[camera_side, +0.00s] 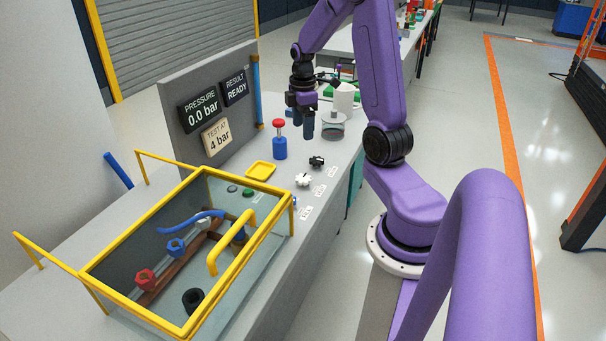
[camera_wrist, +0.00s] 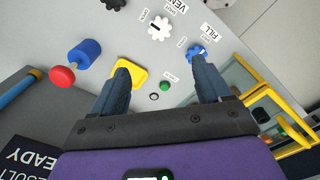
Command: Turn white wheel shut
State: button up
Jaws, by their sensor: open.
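The white wheel (camera_side: 303,180) is a small lobed knob on the bench beside the black wheel (camera_side: 317,161). In the wrist view the white wheel (camera_wrist: 158,29) is near the top middle, with a dark slot-like mark across it. The black wheel (camera_wrist: 115,3) is cut by the top edge. A blue wheel (camera_wrist: 197,53) lies by the right finger, beside a FILL label. My gripper (camera_side: 306,124) is above the bench, farther back than the white wheel. In the wrist view my gripper (camera_wrist: 165,77) has its fingers wide apart with nothing held.
A yellow-framed glass tank (camera_side: 190,260) stands at the front left. The panel reads 0.0 bar and READY. A green button (camera_wrist: 165,86) lies between the fingers in the wrist view.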

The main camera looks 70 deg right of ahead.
aim_at(303, 177)
notch_tip(303, 177, down, 17)
jog(key=shift+f, duration=0.2)
dwell(0.6)
jog(key=shift+c, duration=0.2)
jog(key=c, duration=1)
